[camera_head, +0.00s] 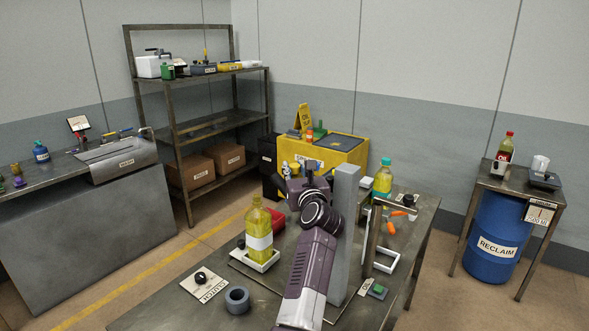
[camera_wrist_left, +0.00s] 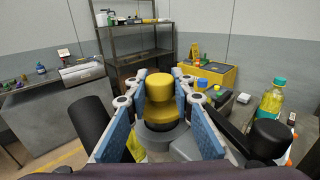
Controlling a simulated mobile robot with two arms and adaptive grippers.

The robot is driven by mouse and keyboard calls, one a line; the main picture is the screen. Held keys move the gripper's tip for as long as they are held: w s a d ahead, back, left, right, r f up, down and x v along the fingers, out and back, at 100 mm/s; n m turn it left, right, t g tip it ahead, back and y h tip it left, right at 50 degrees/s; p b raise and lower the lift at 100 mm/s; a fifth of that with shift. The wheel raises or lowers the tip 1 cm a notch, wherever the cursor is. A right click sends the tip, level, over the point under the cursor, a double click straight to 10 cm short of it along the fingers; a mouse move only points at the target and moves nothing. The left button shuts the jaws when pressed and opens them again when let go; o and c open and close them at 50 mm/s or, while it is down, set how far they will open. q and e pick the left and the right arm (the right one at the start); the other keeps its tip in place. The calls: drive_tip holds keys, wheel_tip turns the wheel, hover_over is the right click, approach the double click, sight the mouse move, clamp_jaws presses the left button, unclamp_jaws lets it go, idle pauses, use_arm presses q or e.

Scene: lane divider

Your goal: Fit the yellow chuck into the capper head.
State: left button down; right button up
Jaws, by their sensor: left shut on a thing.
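In the left wrist view the yellow chuck (camera_wrist_left: 159,98), a stepped round piece, stands upright between the blue pads of my left gripper (camera_wrist_left: 160,108), which is shut on it. A grey round part (camera_wrist_left: 158,137) shows below the chuck; I cannot tell whether they touch. In the head view my left gripper (camera_head: 309,185) is raised beside the upright grey column (camera_head: 345,235) on the front table. My own wrist hides most of the fingers and the chuck there. I cannot clearly make out the capper head. My right gripper is not in view.
A yellow-liquid bottle (camera_head: 258,232) stands in a white holder left of my arm. A teal-capped bottle (camera_head: 383,178) stands behind the column at right. A grey ring (camera_head: 237,299) lies near the table's front. A dark metal frame (camera_head: 385,235) stands right of the column.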

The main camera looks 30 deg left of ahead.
use_arm(q)
drive_tip(key=shift+f+b, duration=0.65)
drive_tip(key=shift+f, duration=0.35)
drive_tip(key=c, duration=1.6)
unclamp_jaws()
drive_tip(key=shift+w, duration=0.1)
wheel_tip(320, 180, up, 10)
drive_tip(key=shift+d, duration=0.15)
